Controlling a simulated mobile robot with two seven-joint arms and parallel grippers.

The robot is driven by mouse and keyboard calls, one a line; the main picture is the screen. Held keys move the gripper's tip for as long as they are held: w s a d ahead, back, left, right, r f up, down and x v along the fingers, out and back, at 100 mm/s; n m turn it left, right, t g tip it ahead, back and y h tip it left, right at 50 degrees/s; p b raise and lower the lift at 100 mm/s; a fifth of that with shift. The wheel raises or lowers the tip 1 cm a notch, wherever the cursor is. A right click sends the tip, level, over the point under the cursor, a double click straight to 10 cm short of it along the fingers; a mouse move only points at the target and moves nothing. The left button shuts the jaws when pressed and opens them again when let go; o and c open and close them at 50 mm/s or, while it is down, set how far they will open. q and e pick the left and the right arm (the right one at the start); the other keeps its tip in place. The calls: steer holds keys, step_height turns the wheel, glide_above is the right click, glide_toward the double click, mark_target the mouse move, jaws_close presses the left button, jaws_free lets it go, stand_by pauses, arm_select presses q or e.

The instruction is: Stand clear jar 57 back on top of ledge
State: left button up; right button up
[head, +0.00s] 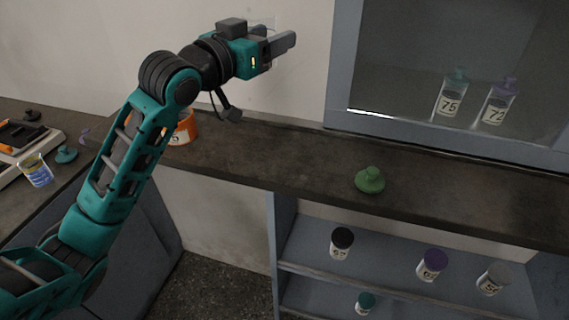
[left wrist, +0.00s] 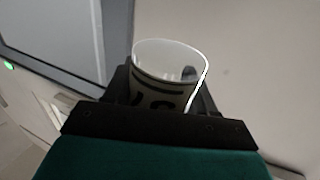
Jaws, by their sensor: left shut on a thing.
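My left gripper (head: 282,44) is raised above the dark ledge (head: 260,160), near the wall. In the left wrist view, it is shut on a clear jar (left wrist: 170,65) with an open, round rim. A pale label with dark marks shows between the fingers; its number is partly hidden and I cannot read it for certain. In the head view the jar hardly shows behind the fingers. The jar is apart from the ledge. My right gripper is in neither view.
A green knobbed lid (head: 370,181) lies on the ledge. An orange container (head: 186,127) stands on it farther left, partly behind my arm. Jars 75 (head: 450,98) and 72 (head: 496,104) stand behind glass. Several lidded jars stand on shelves below. The ledge between container and lid is clear.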

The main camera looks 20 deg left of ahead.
arm_select(q)
steer(key=shift+s+d+r+h, duration=0.3)
steer(key=shift+s+d, duration=0.15)
steer(key=shift+d, duration=0.2)
steer(key=shift+m, duration=0.3)
steer(key=f+b, duration=0.1)
steer(key=f, duration=0.4)
steer(key=f+b, duration=0.1)
steer(key=f, duration=0.4)
steer(key=f+b, duration=0.1)
steer(key=f, duration=0.4)
steer(key=shift+s+d+f+b, duration=0.1)
steer(key=shift+s+d+b, duration=0.15)
steer(key=shift+b, duration=0.1)
step_height(320, 180, down, 4)
steer(key=shift+b, duration=0.5)
steer(key=shift+f, duration=0.3)
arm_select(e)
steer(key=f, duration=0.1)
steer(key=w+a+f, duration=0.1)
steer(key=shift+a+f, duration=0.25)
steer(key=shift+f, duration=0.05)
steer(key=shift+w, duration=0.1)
arm_select(q)
steer(key=shift+f, duration=0.15)
steer(key=o, duration=1.1)
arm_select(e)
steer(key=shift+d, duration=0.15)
